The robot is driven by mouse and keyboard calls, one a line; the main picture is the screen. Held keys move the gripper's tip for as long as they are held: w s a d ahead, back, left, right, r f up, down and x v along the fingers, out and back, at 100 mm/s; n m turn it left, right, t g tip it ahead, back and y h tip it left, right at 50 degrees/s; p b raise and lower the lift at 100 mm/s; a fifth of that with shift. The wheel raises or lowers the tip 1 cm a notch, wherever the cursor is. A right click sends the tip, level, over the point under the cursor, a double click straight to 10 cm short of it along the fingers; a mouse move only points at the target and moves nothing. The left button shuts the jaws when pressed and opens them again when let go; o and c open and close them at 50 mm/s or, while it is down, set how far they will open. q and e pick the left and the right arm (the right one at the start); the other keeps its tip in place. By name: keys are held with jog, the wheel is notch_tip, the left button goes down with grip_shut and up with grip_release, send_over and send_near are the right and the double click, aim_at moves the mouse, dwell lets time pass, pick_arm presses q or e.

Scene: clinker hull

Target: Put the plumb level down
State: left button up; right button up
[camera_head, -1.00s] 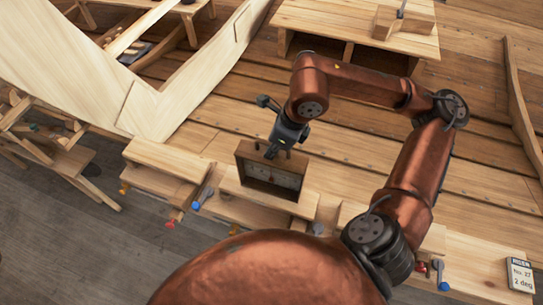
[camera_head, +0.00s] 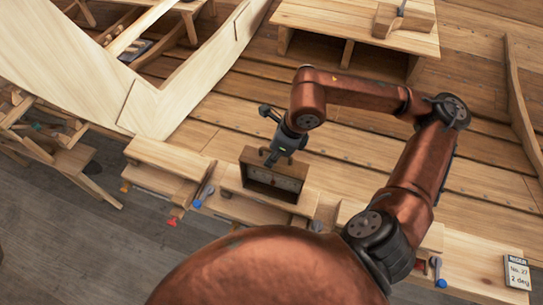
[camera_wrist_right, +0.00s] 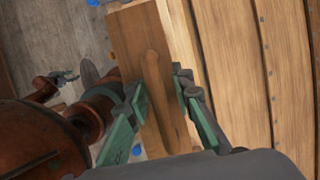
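The plumb level (camera_head: 273,184) is a box-like wooden frame with a dark recessed face. It is upright, slightly tilted in the head view, at the near edge of the planking. I cannot tell whether its base touches the wooden ledge (camera_head: 232,183) under it. My right gripper (camera_head: 271,161) comes down on it from above.
A wooden block (camera_head: 168,158) stands left of the level, with blue-ended clamps (camera_head: 202,196) along the edge. A card (camera_head: 517,272) lies at the far right. A low wooden bench (camera_head: 350,25) stands behind. The pale hull planks (camera_head: 150,108) rise at left.

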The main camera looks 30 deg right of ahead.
dwell(0.3)
jog(key=shift+r+p, duration=0.25)
jog(key=shift+p, duration=0.15)
jog(key=b+v, duration=0.2)
jog(key=v, duration=0.8)
jog(key=shift+d+r, duration=0.1)
jog(key=shift+r, duration=0.25)
jog(key=shift+s+d+r, duration=0.1)
jog(key=shift+s+r, duration=0.05)
jog(key=shift+r, duration=0.4)
